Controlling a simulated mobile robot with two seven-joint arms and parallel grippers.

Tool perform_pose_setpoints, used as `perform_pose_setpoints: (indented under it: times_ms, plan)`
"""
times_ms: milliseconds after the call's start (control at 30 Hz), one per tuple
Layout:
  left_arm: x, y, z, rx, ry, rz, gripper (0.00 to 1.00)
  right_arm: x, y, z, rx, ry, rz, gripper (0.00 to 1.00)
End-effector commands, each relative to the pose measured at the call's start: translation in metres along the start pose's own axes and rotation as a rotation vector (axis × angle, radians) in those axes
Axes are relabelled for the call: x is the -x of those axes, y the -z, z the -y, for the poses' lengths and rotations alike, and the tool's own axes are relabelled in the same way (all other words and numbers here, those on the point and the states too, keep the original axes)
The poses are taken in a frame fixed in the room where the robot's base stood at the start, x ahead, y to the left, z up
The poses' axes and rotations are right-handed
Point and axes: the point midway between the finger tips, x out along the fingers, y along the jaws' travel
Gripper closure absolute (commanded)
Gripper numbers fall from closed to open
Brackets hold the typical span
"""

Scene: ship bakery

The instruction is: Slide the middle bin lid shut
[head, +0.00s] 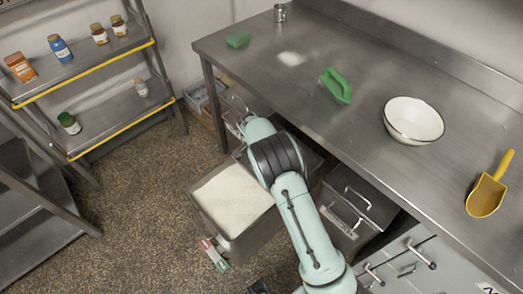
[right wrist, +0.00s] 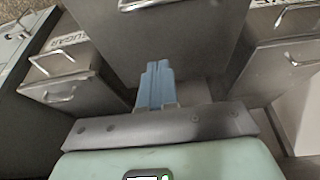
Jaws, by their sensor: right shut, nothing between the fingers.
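The middle bin (head: 262,236) is pulled out from under the steel table, and its open top shows white powder (head: 234,199). In the head view the right fingers are hidden behind the arm. My left gripper is not in view.
Closed bins stand on both sides: one with handles (head: 352,205) on the right, another (head: 236,118) at the left. A shelf rack (head: 105,110) stands left, with open floor between.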

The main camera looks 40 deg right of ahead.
Motion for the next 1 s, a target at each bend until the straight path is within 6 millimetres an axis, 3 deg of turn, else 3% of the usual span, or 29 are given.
perform_pose_setpoints:
  times_ms: [367,600,1000]
  plan:
    - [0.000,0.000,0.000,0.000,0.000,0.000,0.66,-0.082,0.000,-0.001,0.001,-0.004,0.001,1.00]
    - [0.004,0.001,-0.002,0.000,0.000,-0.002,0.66,-0.073,-0.033,0.000,0.003,0.000,0.000,1.00]
    - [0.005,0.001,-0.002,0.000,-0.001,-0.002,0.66,-0.072,-0.040,0.000,0.001,0.000,0.000,1.00]
